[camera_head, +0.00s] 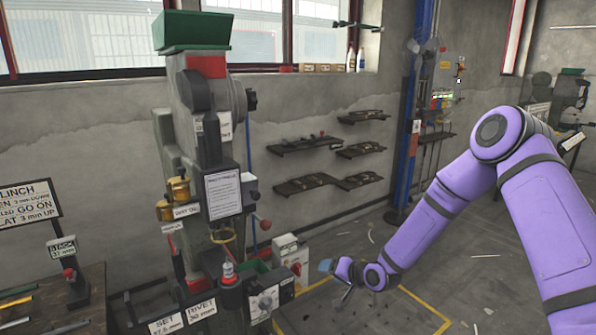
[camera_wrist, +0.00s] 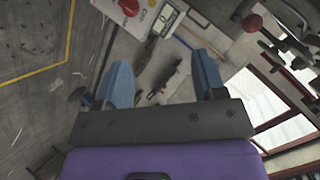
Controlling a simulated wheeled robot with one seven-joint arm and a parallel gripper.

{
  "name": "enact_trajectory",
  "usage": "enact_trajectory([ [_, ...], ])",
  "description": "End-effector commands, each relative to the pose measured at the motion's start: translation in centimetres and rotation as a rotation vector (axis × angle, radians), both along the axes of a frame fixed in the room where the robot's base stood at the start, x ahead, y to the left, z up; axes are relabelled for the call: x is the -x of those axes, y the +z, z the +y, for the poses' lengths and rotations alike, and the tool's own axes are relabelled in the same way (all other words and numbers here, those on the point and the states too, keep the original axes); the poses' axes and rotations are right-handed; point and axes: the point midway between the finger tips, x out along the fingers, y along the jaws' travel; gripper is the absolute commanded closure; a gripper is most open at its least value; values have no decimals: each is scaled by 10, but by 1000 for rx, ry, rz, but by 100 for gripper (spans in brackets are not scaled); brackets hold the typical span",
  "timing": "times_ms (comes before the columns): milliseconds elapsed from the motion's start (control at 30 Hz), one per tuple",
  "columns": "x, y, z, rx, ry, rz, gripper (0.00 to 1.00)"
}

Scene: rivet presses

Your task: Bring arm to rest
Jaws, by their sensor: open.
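My purple arm reaches in from the right in the head view and bends down at its elbow. My gripper (camera_head: 335,270) is low, to the right of the rivet press (camera_head: 208,150), and apart from it. In the wrist view my gripper (camera_wrist: 162,85) shows two blue fingers set wide apart with nothing between them. The press is grey-green with a green hopper on top and signs on its front.
A wooden bench (camera_head: 60,305) with signs stands at the lower left. A control box with a red button (camera_head: 292,262) stands close to my gripper. Wall shelves (camera_head: 325,180) hold dark parts. A blue post (camera_head: 410,130) stands behind. Floor with yellow lines is open at the lower right.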

Motion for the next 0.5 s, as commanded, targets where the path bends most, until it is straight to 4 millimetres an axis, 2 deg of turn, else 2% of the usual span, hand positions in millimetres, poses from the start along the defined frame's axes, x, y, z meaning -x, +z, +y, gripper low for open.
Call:
enact_trajectory([
  [33, -1, 16, -6, 49, 8, -8, 36],
  [267, 6, 72, -37, 260, 33, -8, 36],
  [500, 24, 136, -71, 455, 31, 3, 36],
])
